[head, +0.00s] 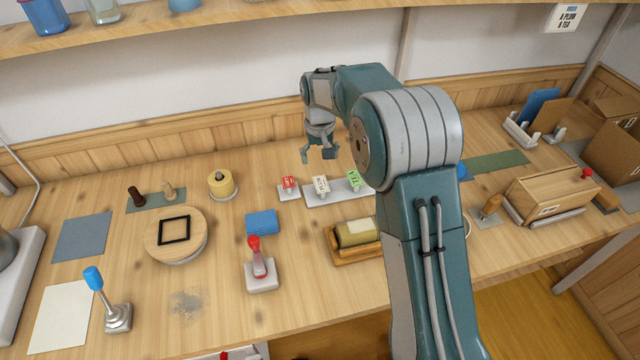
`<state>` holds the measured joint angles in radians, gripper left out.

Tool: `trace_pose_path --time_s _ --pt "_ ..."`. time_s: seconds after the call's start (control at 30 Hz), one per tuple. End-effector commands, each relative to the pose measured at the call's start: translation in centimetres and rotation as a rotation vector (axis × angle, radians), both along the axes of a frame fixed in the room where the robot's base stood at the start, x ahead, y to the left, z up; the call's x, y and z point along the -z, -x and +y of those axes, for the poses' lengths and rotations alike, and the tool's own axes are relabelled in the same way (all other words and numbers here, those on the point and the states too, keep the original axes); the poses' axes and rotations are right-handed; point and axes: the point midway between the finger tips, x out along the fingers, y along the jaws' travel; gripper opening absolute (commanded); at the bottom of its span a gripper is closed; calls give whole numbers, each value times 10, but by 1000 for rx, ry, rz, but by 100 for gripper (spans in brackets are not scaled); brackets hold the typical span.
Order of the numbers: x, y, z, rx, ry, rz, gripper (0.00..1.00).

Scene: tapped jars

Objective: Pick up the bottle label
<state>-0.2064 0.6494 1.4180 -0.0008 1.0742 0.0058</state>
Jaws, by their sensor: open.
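No thing in view can be told for certain as the bottle label. Three small tags with lettering too small to read stand in a row on the bench: a red tag (289,184), a white tag (321,184) and a green tag (353,179). The red one is on its own small white base; the white and green ones share a longer white base (332,198). My gripper (319,158) is open and empty, pointing down. In the picture it shows just above the tags, apart from them; its exact height is unclear.
A yellow spool (221,184), blue pad (262,222), red-handled stamp (260,268) and round wooden board (176,236) stand left of the tags. A wooden tray with a roll (355,235) is in front. My arm hides part of the bench. A shelf (250,18) runs above.

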Motion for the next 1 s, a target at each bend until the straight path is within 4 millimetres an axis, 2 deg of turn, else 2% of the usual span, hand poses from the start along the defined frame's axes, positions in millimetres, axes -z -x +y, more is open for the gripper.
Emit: trace_pose_path --time_s 0.1,0.33,0.6,1.0 --pt "20 1 -1 1 0 3 91" --pt "40 1 -2 1 -2 2 91" --pt "78 1 -1 1 0 2 91" --pt "83 1 -1 1 -1 -1 91"
